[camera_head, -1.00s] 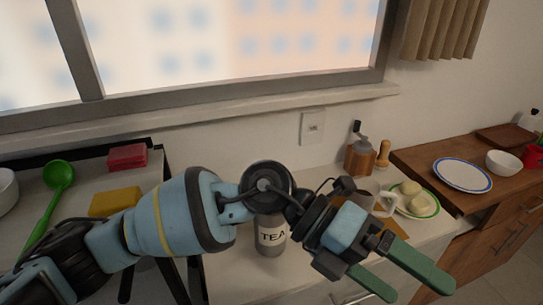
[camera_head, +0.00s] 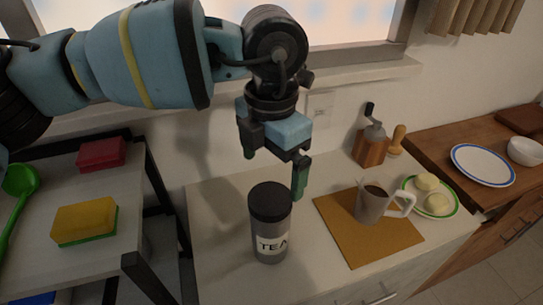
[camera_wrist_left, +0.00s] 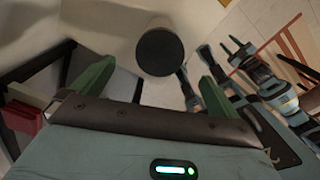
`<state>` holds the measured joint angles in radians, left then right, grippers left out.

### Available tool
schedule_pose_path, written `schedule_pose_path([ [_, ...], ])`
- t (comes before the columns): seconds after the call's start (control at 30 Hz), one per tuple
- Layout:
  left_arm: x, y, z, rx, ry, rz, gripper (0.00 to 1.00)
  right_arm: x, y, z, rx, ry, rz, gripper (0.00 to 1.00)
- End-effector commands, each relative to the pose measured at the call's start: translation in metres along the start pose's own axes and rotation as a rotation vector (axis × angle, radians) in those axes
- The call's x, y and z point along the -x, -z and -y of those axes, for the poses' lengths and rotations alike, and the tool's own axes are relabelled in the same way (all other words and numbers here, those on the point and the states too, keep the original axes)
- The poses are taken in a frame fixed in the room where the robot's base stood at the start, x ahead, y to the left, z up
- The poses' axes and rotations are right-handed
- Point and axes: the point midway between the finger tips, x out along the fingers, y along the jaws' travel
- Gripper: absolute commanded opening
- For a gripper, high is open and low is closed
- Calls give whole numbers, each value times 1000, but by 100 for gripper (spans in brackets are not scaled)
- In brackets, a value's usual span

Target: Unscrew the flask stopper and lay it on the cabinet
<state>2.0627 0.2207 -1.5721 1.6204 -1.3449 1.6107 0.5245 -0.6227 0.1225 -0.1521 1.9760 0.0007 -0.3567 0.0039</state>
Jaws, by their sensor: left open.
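The flask (camera_head: 271,240) is a grey cylinder labelled TEA, upright on the light cabinet top (camera_head: 222,262). Its black stopper (camera_head: 270,200) sits on its mouth. My left gripper (camera_head: 300,178) points down behind and slightly right of the stopper, apart from it; one green finger shows clearly. In the left wrist view, the round black stopper (camera_wrist_left: 160,51) lies ahead, between the directions of the two spread green fingers. The jaws are open and empty.
A mug (camera_head: 374,203) stands on an orange-brown mat (camera_head: 345,235) to the right. A black-framed shelf with a yellow sponge (camera_head: 84,220) is at left. Bare cabinet top surrounds the flask.

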Motion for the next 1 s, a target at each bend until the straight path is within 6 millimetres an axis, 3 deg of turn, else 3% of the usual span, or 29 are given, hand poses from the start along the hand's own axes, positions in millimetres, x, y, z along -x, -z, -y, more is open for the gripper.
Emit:
schedule_pose_path([
  [0.6, -71, 0, 1, -1, 3, 0, 99, -2, 13, 2, -12, -2, -25, 36],
  [1.0, -76, 0, 1, -2, 2, 1, 98, -1, 12, 0, -2, -2, -24, 36],
])
